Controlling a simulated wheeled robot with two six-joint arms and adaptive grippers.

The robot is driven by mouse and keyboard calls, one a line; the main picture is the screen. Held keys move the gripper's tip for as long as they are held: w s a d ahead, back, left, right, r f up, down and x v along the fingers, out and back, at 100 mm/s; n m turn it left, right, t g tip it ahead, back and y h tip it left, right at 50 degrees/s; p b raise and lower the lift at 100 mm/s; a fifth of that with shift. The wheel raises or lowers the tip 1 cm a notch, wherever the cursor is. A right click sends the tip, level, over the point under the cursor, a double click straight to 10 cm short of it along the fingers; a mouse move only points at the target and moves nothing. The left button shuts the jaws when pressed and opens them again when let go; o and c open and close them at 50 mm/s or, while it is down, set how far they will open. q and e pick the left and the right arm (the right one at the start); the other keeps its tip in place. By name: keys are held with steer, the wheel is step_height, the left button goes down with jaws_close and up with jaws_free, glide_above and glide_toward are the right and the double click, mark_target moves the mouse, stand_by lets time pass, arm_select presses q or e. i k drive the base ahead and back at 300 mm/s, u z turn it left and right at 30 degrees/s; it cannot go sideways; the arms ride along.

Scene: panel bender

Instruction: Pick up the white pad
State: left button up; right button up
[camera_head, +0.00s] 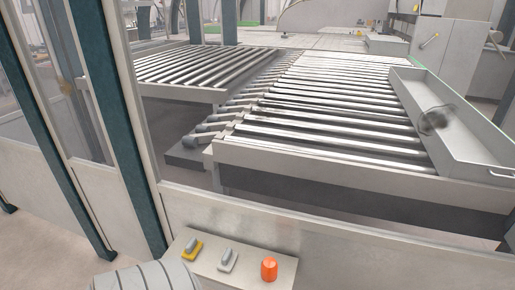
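The white pad (228,261) lies on a small light-coloured shelf (244,283) at the bottom centre. It has a white base and a grey grip-like top. A similar pad with a yellow base (192,252) lies to its left, and an upright orange cylinder-shaped object (269,269) stands to its right. The three are apart from one another. Neither of my grippers is in view, and nothing visible touches the white pad.
A low panel (330,245) rises behind the shelf, with a roller conveyor (320,110) beyond. A long grey tray (465,137) lies at right with a dark, unclear object (434,120). A dark teal post (125,130) stands left. A grey ribbed rounded object (147,280) is at lower left.

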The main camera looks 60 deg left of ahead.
mark_target(226, 263)
steer(key=u, duration=0.5)
steer(key=i, duration=0.85)
steer(key=u, duration=0.85)
